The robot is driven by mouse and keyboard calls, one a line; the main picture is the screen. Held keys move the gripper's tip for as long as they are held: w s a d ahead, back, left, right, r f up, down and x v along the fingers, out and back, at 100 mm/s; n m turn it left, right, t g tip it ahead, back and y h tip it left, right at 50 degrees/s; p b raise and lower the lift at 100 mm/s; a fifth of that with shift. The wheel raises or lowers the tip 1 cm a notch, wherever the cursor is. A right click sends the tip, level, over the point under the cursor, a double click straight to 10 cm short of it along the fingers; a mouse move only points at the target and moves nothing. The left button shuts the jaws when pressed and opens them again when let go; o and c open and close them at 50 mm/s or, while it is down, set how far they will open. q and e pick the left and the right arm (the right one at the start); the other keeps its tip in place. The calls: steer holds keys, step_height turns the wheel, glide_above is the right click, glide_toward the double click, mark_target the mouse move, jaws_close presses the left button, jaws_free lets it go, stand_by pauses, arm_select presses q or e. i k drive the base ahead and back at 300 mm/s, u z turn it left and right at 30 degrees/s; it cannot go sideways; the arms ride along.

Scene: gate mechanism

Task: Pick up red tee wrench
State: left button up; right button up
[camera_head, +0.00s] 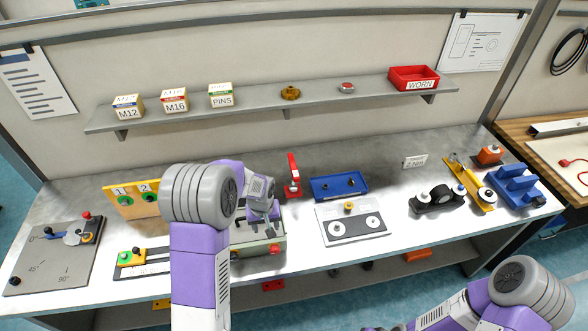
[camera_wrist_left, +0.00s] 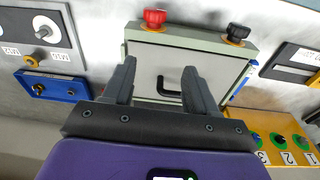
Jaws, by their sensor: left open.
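A red upright tool (camera_head: 293,172), which looks like the red tee wrench, stands near the back of the bench between the grey-green box and the blue tray. Its exact shape is too small to tell. I cannot make it out in the left wrist view. My left gripper (camera_head: 266,218) is to the left of it and nearer the front, above the grey-green box. In the left wrist view the left gripper (camera_wrist_left: 160,75) has its fingers apart with nothing between them. The box lid with a black handle (camera_wrist_left: 168,88) lies beyond the fingers. My right gripper is out of view.
The box (camera_wrist_left: 200,42) has a red knob (camera_wrist_left: 154,19). A blue tray (camera_head: 325,196) stands right of the red tool. A grey plate (camera_head: 380,234) lies in front of the tray. A yellow numbered panel (camera_head: 118,207) stands left. A shelf (camera_head: 255,106) runs above the bench.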

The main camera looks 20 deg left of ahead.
mark_target(295, 175)
steer(key=i, duration=0.95)
